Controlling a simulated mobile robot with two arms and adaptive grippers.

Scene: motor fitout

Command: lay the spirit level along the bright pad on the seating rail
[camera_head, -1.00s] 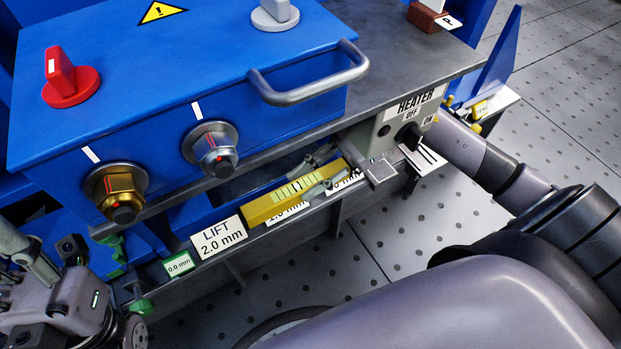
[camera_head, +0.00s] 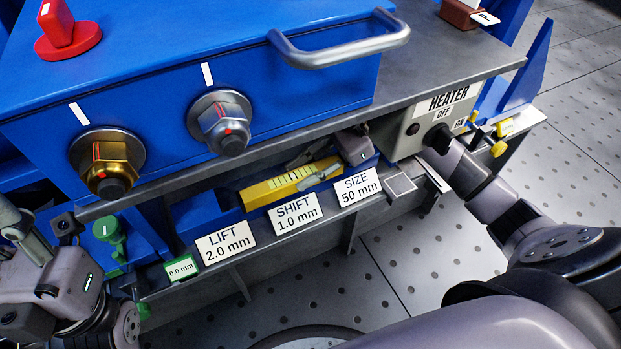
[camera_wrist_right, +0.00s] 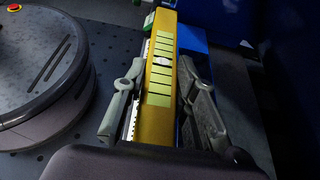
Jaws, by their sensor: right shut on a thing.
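The spirit level (camera_head: 290,184) is a yellow bar with pale green stripes. In the head view it lies lengthwise under the overhanging grey shelf, behind the SHIFT and SIZE labels and roughly in line with the rail (camera_head: 255,259). My right gripper (camera_wrist_right: 161,72) is shut on it, with one finger on each long side; its fingers also show in the head view. I cannot tell whether the level touches anything beneath. A light-bordered square (camera_head: 399,185) lies right of the SIZE label; I cannot clearly make out the bright pad. My left gripper (camera_head: 75,285) is partly visible at lower left.
Labels for LIFT (camera_head: 225,241), SHIFT (camera_head: 296,212) and SIZE (camera_head: 357,185) stand along the rail front. The heater box (camera_head: 405,135) is close to my right arm. The grey shelf edge (camera_head: 260,150) overhangs the level. Green fittings (camera_head: 110,232) stand at left.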

